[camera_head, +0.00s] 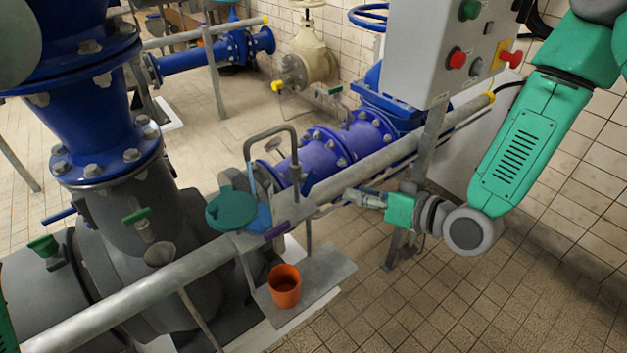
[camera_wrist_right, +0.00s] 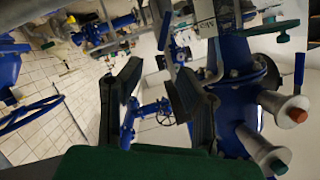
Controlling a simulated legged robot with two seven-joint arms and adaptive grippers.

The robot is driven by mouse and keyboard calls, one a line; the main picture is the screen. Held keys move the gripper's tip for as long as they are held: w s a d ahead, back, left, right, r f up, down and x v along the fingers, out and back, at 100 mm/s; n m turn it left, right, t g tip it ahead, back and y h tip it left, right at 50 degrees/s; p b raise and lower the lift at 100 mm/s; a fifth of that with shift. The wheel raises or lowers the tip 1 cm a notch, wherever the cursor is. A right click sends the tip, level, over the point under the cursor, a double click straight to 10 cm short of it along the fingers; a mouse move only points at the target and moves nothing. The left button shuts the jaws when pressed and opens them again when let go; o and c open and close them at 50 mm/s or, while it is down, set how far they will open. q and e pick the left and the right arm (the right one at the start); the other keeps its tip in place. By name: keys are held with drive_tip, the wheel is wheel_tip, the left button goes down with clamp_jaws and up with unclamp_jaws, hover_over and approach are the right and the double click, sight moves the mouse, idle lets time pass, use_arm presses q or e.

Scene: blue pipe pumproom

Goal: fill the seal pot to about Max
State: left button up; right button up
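I cannot tell for sure which vessel is the seal pot, and no Max mark is readable. An orange cup (camera_head: 285,287) stands upright on a grey plate (camera_head: 325,279) by the pump; its inside looks dark. A round teal piece like a lid (camera_head: 232,211) sits above and left of it, next to a bent grey pipe (camera_head: 272,133). My right gripper (camera_head: 345,197) is right of the lid and above and right of the cup, pointing left. In the right wrist view its dark fingers (camera_wrist_right: 153,95) are apart with nothing between them. My left gripper is out of view.
A long grey rail (camera_head: 130,283) crosses the front. Blue pipework (camera_head: 325,150) lies behind. A grey control box (camera_head: 440,50) with buttons is beside my right arm. Tiled floor at lower right is clear.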

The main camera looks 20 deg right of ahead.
sight(313, 183)
drive_tip(key=shift+g, duration=0.4)
drive_tip(key=x, duration=1.3)
drive_tip(key=shift+w+a+r, duration=0.2)
drive_tip(key=shift+a+r, duration=0.05)
clamp_jaws()
